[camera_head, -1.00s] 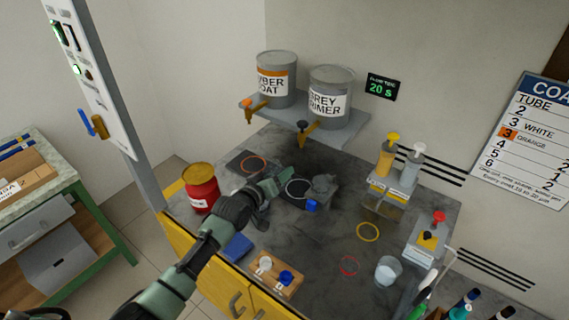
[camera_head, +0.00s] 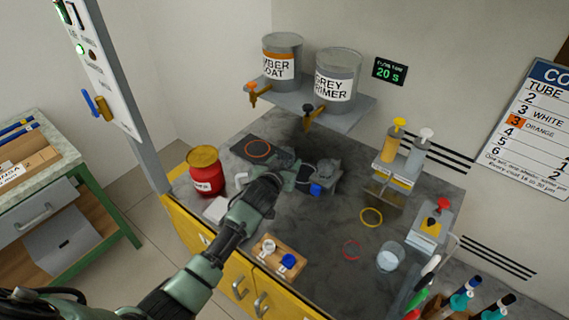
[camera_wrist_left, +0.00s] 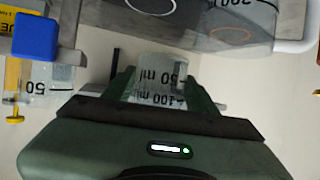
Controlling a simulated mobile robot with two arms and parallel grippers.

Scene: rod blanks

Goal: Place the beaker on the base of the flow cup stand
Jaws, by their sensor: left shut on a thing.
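My left gripper (camera_head: 302,176) reaches over the bench from the left. In the left wrist view (camera_wrist_left: 162,95) its fingers are shut on a clear beaker (camera_wrist_left: 160,85) with 50 ml and 100 ml marks that read upside down. In the head view the gripper largely hides this beaker; I cannot tell whether its bottom touches anything. A grey cup-like piece (camera_head: 327,169) with a blue part (camera_head: 316,188) stands just right of the gripper, seemingly part of the flow cup stand. Its base is mostly hidden. My right gripper is not in view.
Two paint cans (camera_head: 282,56) (camera_head: 338,73) with taps sit on the shelf (camera_head: 350,112) above. A red drum (camera_head: 206,175) stands left. A dispenser holder (camera_head: 393,176), rings on the bench and another clear vessel (camera_head: 390,258) lie right. A cup rack (camera_head: 278,260) is in front.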

